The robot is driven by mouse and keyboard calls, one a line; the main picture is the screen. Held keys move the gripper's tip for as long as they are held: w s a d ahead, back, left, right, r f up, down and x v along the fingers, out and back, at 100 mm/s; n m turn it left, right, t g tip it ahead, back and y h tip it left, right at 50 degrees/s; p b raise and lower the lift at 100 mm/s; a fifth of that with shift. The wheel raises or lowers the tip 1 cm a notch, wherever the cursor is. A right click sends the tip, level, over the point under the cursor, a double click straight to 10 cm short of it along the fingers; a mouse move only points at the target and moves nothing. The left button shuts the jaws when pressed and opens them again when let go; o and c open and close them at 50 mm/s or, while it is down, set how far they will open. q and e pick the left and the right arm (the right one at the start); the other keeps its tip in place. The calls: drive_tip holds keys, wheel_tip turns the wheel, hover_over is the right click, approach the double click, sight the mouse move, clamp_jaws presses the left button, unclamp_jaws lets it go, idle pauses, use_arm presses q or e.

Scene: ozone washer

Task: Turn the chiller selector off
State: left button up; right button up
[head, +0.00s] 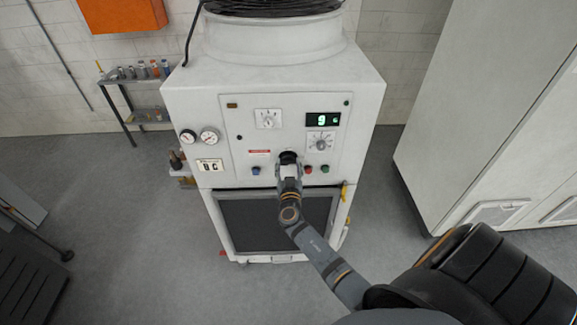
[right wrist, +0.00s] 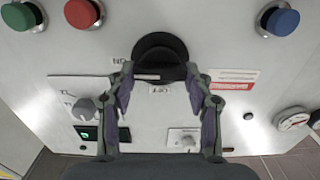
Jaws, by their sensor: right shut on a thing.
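The chiller is a white cabinet (head: 180,100) with a control panel on its front. In the head view the right gripper (head: 289,162) reaches the panel from below and hides most of the knob. My left gripper is not in view.
A blue button (head: 256,170) is left of the knob; red (head: 308,169) and green (head: 325,168) buttons are right of it. Above are a lit green display (head: 322,120) and two dials (head: 268,118) (head: 320,142). Two gauges (head: 209,136) (head: 188,136) are at the left.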

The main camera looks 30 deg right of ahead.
drive_tip(key=n+b, duration=0.3)
drive_tip(key=n, duration=0.3)
drive_tip(key=n+b, duration=0.4)
drive_tip(key=n, duration=0.2)
drive_tip(key=shift+a+f+n, duration=0.15)
drive_tip(key=shift+n, duration=0.15)
drive_tip(key=shift+f+n, duration=0.1)
drive_tip(key=shift+n, duration=2.5)
drive_tip(key=o, duration=1.2)
drive_tip(key=v, duration=1.2)
